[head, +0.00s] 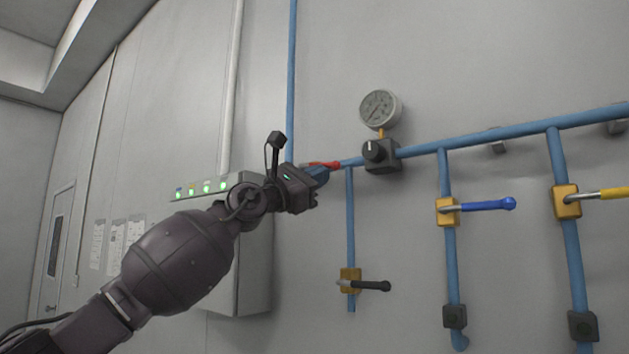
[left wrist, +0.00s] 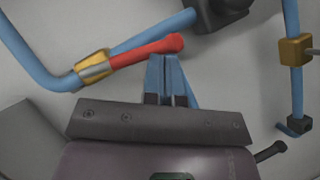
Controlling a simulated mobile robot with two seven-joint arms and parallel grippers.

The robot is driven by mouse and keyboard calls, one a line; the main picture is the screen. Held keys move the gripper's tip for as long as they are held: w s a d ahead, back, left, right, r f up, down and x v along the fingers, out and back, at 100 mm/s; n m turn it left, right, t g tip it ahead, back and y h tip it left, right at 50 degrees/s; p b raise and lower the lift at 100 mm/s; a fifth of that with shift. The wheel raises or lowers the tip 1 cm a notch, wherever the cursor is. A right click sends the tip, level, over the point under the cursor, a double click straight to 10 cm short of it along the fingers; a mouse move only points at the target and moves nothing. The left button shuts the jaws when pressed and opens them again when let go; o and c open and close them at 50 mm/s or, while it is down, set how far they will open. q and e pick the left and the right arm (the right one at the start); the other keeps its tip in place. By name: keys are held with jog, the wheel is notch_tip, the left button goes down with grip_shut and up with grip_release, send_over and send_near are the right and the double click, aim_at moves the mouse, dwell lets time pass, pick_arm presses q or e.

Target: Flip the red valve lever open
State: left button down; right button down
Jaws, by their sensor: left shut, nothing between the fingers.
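The red valve lever (left wrist: 146,53) shows in the left wrist view, reaching from its yellow valve body (left wrist: 92,68) up and to the right, roughly along the blue pipe. In the head view a short part of the red lever (head: 322,164) shows just above my left gripper (head: 322,177); its valve body is hidden behind the gripper. In the left wrist view the blue fingers of my left gripper (left wrist: 168,60) are together and empty, just below the lever's free end. I cannot tell whether they touch it. My right gripper is in neither view.
A black knob box (head: 382,155) with a round gauge (head: 380,108) sits right of the lever. Black (head: 373,286), blue (head: 487,205) and yellow (head: 612,193) levers are on other pipes. A grey box with green lights (head: 254,262) stands behind my arm.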

pick_arm(q)
jog(key=shift+s+d+r, duration=0.1)
jog(key=shift+d+r, duration=0.2)
jog(key=shift+r, duration=0.3)
dwell(0.3)
